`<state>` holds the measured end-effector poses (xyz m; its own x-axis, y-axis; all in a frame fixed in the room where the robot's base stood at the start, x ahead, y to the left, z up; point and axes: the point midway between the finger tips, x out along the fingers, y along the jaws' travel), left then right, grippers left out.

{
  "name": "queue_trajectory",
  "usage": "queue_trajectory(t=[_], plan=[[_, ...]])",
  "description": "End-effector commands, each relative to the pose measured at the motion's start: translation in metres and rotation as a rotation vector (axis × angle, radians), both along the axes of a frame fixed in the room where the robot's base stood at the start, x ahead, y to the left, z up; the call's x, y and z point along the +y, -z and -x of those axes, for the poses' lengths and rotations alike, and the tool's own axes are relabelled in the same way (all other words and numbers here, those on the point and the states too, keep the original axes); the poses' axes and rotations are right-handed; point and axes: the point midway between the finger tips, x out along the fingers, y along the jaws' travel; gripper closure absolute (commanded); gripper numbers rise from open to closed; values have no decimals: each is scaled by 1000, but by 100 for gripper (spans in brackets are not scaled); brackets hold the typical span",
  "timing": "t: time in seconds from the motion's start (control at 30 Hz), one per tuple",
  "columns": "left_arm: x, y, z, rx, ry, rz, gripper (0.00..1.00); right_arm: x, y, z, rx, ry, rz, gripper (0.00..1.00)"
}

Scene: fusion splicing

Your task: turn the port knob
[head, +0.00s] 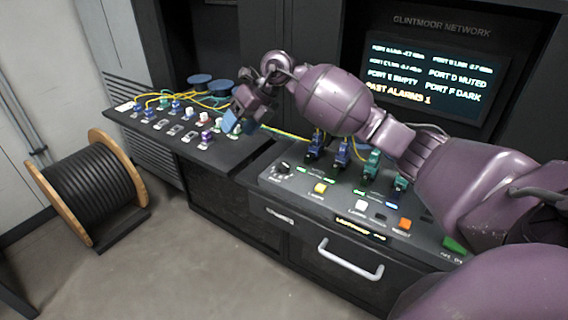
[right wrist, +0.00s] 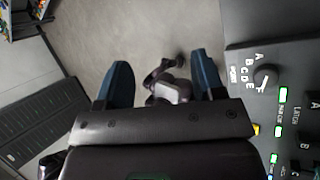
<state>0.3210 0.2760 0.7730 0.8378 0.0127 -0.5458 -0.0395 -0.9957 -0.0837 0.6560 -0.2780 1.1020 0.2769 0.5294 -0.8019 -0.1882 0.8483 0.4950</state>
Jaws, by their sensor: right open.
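The port knob (head: 284,168) is a small black dial at the left end of the sloping console. My left gripper does not show in the head view.
The console (head: 330,200) carries lit buttons and several plugged connectors (head: 342,153) with cables. A shelf (head: 150,136) at left holds small connectors and blue spools (head: 200,80). A cable drum (head: 90,185) stands on the floor. A screen (head: 425,80) lists port states. The front floor is clear.

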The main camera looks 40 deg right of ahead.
Motion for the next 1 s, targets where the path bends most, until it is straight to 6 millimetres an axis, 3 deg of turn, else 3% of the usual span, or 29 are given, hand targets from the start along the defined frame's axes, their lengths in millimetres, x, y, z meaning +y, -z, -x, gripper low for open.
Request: queue_trajectory(t=[0.1,0.2,0.33,0.63,1.0], plan=[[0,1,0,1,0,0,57,-41,14,6,116,70,215,38],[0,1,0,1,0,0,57,-70,21,15,212,133,358,38],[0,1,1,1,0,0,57,-92,25,28,308,199,474,38],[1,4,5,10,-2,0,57,-102,38,36,369,238,531,38],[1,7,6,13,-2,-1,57,-102,99,36,370,236,527,38]])
